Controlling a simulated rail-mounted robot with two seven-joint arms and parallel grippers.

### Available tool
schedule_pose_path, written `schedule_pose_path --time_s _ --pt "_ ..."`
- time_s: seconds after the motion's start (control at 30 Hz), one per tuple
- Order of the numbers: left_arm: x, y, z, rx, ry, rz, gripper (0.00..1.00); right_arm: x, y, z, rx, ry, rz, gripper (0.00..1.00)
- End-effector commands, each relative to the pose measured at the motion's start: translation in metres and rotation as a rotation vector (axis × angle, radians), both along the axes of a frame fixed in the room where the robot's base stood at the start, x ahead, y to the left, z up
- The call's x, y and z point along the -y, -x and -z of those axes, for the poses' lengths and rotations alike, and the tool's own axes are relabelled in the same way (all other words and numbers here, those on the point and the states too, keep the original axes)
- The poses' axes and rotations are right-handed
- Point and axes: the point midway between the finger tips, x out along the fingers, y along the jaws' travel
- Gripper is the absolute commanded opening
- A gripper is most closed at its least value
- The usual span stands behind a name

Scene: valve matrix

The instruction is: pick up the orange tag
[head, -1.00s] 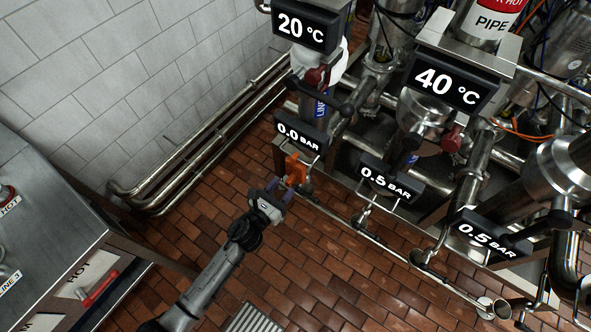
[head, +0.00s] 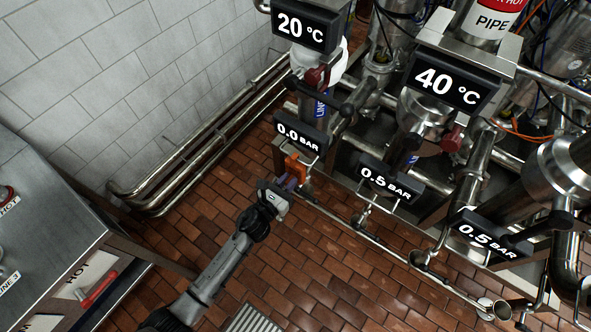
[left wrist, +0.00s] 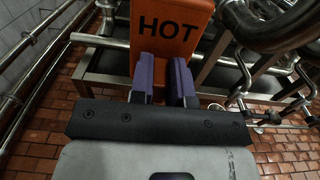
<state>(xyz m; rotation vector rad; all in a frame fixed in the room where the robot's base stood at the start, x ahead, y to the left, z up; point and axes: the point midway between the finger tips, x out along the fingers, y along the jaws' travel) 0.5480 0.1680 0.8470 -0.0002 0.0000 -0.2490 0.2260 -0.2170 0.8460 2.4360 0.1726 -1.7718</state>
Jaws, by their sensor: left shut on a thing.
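The orange tag (head: 297,164) is just below the 0.0 BAR display in the head view. In the left wrist view the tag (left wrist: 170,25) stands at top centre with the black word HOT on it. My left gripper (head: 289,181) reaches it from below left. In the left wrist view its two purple fingers (left wrist: 164,72) are at the tag's lower part, shut on it. The tag's lower end is partly hidden by the fingers. My right gripper does not show.
The 0.0 BAR display (head: 300,137) is close above the tag. A thin horizontal pipe (head: 345,225) runs right from near the tag. Steel wall pipes (head: 190,160) lie left. A metal cabinet (head: 50,215) stands far left.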

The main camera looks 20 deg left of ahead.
Motion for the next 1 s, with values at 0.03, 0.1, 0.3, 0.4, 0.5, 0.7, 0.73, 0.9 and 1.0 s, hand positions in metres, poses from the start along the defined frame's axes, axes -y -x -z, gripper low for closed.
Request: schedule_pose_path --time_s 0.03,0.1,0.3,0.4,0.5,0.7,0.73,0.9,1.0 --pt "0.0 0.0 0.0 0.0 0.0 0.0 0.04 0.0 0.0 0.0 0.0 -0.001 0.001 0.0" --pt "0.0 0.0 0.0 0.0 0.0 0.0 0.0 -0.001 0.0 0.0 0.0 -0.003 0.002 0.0" --pt "0.0 0.0 0.0 0.0 0.0 0.0 0.0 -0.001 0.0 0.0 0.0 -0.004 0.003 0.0" --pt "0.0 0.0 0.0 0.0 0.0 0.0 0.0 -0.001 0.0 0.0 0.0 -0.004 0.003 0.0" --pt "0.0 0.0 -0.002 0.0 -0.001 0.0 0.0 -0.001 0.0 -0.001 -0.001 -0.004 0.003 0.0" --pt "0.0 0.0 -0.018 0.002 -0.001 0.001 0.0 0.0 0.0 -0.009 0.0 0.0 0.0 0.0" --pt "-0.001 0.003 -0.017 0.0 -0.002 0.001 0.0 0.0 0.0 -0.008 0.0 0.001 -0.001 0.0" --pt "-0.008 0.032 -0.014 -0.003 0.0 0.0 0.0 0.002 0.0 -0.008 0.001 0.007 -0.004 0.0" --pt "-0.013 0.053 -0.014 -0.002 0.0 0.0 0.0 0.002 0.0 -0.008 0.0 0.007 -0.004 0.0"
